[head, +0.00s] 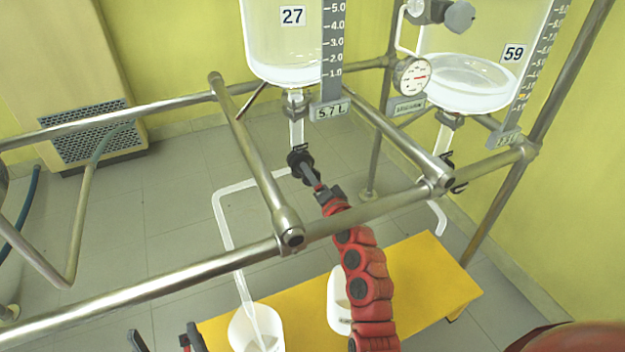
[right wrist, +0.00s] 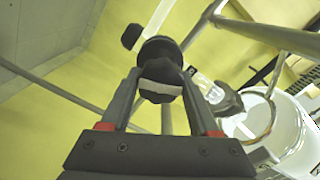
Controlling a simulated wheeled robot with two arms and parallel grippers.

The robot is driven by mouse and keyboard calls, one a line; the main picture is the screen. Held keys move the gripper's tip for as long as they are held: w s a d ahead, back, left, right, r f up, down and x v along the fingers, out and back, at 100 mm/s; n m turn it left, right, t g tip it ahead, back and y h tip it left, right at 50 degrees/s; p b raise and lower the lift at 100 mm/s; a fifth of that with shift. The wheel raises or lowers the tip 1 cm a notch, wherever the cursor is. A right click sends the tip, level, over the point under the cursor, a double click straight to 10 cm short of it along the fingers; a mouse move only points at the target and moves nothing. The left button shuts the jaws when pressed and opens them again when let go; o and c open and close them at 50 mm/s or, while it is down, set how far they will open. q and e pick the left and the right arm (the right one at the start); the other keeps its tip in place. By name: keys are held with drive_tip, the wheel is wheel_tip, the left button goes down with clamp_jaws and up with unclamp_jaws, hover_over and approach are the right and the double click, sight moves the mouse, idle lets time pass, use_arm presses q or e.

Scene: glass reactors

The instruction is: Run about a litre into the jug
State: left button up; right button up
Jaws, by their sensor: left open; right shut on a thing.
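The glass reactor marked 27 (head: 285,40) hangs in the frame, with liquid low in it. Under it is a drain valve with a black knob (head: 299,160). My right gripper (head: 318,187) is shut on the knob, which also shows between its fingers in the right wrist view (right wrist: 161,72). A white outlet tube (head: 222,215) runs left and down from the valve into the white jug (head: 240,330). A pale streak shows inside the jug; I cannot read its level. My left gripper (head: 164,340) is open, left of the jug, at the bottom edge.
Steel rails (head: 150,284) cross in front of the reactors. A second reactor, marked 59 (head: 480,75), with a dial gauge (head: 412,77) beside it, stands at right. A yellow bench (head: 425,275) carries the jug and another white vessel (head: 338,305), partly hidden by my right arm.

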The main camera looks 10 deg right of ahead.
drive_tip(key=shift+f+n, duration=0.1)
drive_tip(key=shift+n, duration=0.2)
idle(0.4)
drive_tip(key=o, duration=1.4)
drive_tip(key=shift+s, duration=0.1)
drive_tip(key=shift+s+d+p, duration=0.25)
drive_tip(key=shift+s+d, duration=0.3)
drive_tip(key=shift+s, duration=2.25)
drive_tip(key=shift+s+d+p, duration=0.2)
drive_tip(key=shift+s+d, duration=0.35)
drive_tip(key=shift+s, duration=2.3)
drive_tip(key=shift+s+d+p, duration=0.25)
drive_tip(key=shift+s+d, duration=0.3)
drive_tip(key=shift+s, duration=2.25)
